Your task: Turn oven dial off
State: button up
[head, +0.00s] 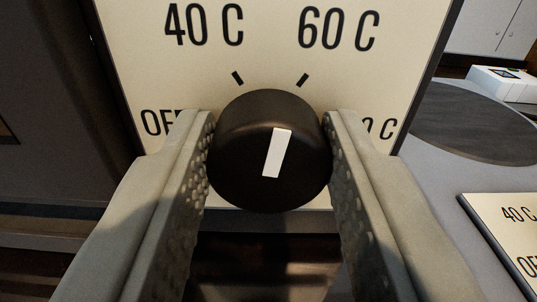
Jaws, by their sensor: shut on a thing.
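The oven dial (245,115) is a black round knob with a white pointer mark on its face. The mark is nearly upright and leans slightly right at its top, toward the tick below the 60 C label. The dial sits in front of a cream panel (270,50) printed with OFF at left, 40 C, 60 C and a partly covered label at right. My gripper (269,150) is shut on the dial, one grey studded finger against each side. The fingers hide part of the OFF and right-hand labels.
A second cream panel (505,235) with 40 C lettering is at the lower right. A dark round plate (475,120) lies on the grey surface at right, with a white box (505,82) behind it. A dark surface fills the left.

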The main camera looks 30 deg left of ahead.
jog(key=n, duration=0.4)
jog(key=shift+n, duration=0.3)
jog(key=n, duration=0.5)
jog(key=shift+a+f, duration=0.1)
jog(key=n, duration=0.5)
jog(key=shift+f+n, duration=0.1)
jog(key=shift+n, duration=0.3)
jog(key=n, duration=0.4)
jog(key=shift+f+n, duration=0.1)
jog(key=shift+n, duration=0.2)
jog(key=o, duration=1)
jog(key=shift+s, duration=0.1)
jog(key=v, duration=1.7)
